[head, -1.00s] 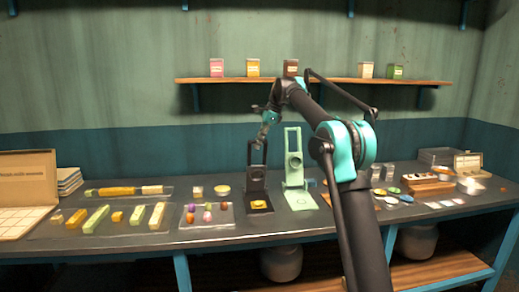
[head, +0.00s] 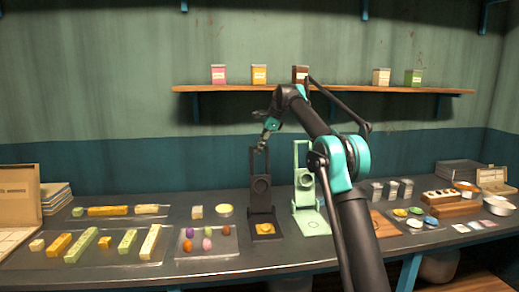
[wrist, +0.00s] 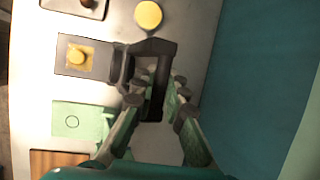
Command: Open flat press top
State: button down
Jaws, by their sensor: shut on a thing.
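The dark flat press (head: 265,230) stands on the table with its top (head: 261,190) raised upright above its base. A yellow piece (head: 264,227) lies on the base. In the wrist view the top is a dark frame (wrist: 162,50) seen from above, and the base (wrist: 104,62) lies to its left with the yellow piece (wrist: 77,55). My gripper (head: 262,147) is at the upper end of the raised top. In the wrist view my gripper's fingers (wrist: 156,98) close around the frame's end; the exact contact is partly hidden.
A green press (head: 304,172) stands open just right of the dark one, with its base (wrist: 72,121) below in the wrist view. A tray of coloured pieces (head: 207,250) is at the left. A shelf (head: 330,90) with small boxes runs along the wall behind.

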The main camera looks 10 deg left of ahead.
jog(key=shift+w, duration=0.1)
dwell(0.3)
jog(key=c, duration=1.6)
grip_release()
jog(key=shift+o, duration=0.2)
jog(key=shift+d+r, duration=0.2)
jog(key=shift+r, duration=0.35)
jog(key=v, duration=0.3)
jog(key=shift+d+r, duration=0.2)
jog(key=shift+r, duration=0.15)
jog(key=d, duration=1.2)
jog(key=shift+s, duration=0.35)
